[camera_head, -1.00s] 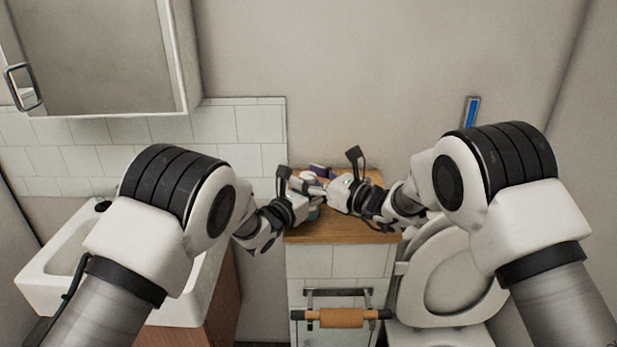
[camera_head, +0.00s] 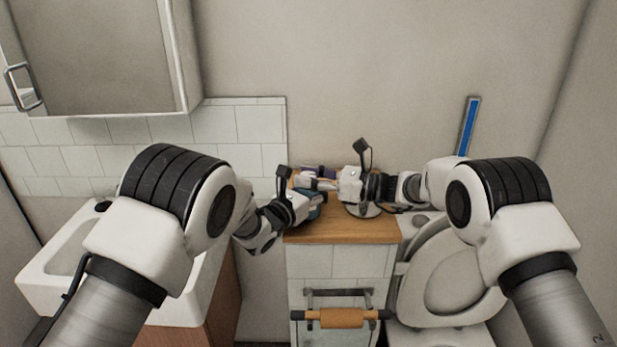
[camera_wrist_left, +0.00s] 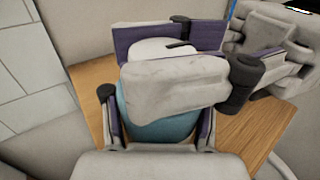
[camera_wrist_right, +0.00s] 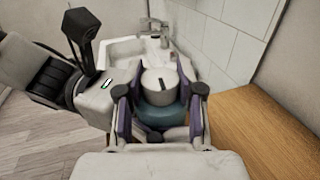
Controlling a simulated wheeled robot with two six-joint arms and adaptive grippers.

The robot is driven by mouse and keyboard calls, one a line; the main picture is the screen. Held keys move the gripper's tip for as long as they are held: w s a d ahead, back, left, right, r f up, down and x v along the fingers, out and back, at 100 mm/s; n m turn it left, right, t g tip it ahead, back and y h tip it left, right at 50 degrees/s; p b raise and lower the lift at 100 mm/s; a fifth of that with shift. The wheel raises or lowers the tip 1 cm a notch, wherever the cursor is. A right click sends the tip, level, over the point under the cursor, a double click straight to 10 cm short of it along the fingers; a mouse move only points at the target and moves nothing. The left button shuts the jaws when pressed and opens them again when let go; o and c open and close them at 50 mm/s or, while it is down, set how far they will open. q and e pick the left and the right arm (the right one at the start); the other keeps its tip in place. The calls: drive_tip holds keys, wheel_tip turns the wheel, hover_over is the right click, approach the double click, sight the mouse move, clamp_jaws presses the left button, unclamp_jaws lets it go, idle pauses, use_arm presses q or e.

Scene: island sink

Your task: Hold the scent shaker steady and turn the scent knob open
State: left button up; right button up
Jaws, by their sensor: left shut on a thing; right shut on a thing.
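The scent shaker has a teal body, which shows in the head view (camera_head: 316,212), and a pale, round scent knob (camera_wrist_right: 160,86) on top. It stands upright at the wooden counter's left end. My left gripper (camera_head: 308,204) is shut on the teal body (camera_wrist_left: 158,130), with a finger on each side. My right gripper (camera_head: 318,184) comes in level from the right and is shut on the knob, its purple-lined fingers on either side of it. In the left wrist view, a right finger hides part of the knob and upper body.
The wooden counter (camera_head: 340,232) is clear in front. A round, pale thing (camera_head: 363,211) lies under my right wrist. The sink (camera_head: 62,258) is at left, the toilet (camera_head: 452,280) at right. A wall cabinet (camera_head: 100,55) hangs at upper left.

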drive_tip(key=shift+g, duration=0.4)
drive_tip(key=o, duration=1.2)
drive_tip(key=v, duration=1.2)
drive_tip(key=shift+f, duration=0.15)
drive_tip(key=shift+s, duration=0.1)
